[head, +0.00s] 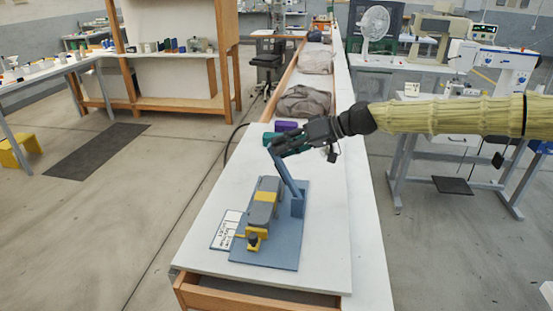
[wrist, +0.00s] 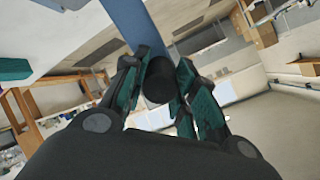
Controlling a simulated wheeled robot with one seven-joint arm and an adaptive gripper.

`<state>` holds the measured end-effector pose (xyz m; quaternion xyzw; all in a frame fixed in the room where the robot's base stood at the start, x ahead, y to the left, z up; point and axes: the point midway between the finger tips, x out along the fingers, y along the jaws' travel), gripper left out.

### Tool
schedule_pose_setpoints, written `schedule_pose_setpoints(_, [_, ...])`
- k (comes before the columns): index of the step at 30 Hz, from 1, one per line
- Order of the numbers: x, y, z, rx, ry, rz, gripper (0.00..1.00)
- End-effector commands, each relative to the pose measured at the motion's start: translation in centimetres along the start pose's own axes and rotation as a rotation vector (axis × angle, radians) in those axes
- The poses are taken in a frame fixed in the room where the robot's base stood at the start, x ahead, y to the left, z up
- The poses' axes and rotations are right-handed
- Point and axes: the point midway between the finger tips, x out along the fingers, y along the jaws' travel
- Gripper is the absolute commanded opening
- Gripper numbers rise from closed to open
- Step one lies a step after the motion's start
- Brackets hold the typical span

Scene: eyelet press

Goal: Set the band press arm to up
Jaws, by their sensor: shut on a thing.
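The band press (head: 262,205) stands on a blue baseplate (head: 283,250) on the white bench. It has a grey body with a yellow band and a yellow front part with a dark knob. Its blue press arm (head: 288,178) rises steeply from a post at the plate's right side, leaning left, well above the body. My gripper (head: 277,147) is at the arm's upper end. In the wrist view the fingers are closed around a black cylindrical grip (wrist: 158,82), with the blue arm (wrist: 132,25) behind it. The fingers partly hide the grip.
A printed card (head: 226,230) lies left of the baseplate. Behind my gripper are a purple block (head: 286,126), a green item, and grey cloth bundles (head: 304,102). An open wooden drawer (head: 250,298) is at the bench front. The bench right of the press is clear.

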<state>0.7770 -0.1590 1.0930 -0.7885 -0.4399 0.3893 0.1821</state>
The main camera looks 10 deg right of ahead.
Motion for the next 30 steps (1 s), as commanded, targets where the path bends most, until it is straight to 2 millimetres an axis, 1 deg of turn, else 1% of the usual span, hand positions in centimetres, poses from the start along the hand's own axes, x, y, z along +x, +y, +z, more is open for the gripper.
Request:
schedule_pose_setpoints(1, [-0.3,0.7,0.6,0.003,0.021,-0.018,0.00])
schedule_pose_setpoints(7, [-2.0,0.9,0.8,0.003,0.087,-0.083,0.00])
schedule_pose_setpoints(15, [-3.6,1.1,1.0,-0.001,0.134,-0.131,0.00])
schedule_pose_setpoints(24, [-5.0,1.6,1.5,0.000,0.132,-0.128,0.00])
schedule_pose_setpoints(30, [-5.3,1.8,1.6,0.001,0.130,-0.128,0.00])
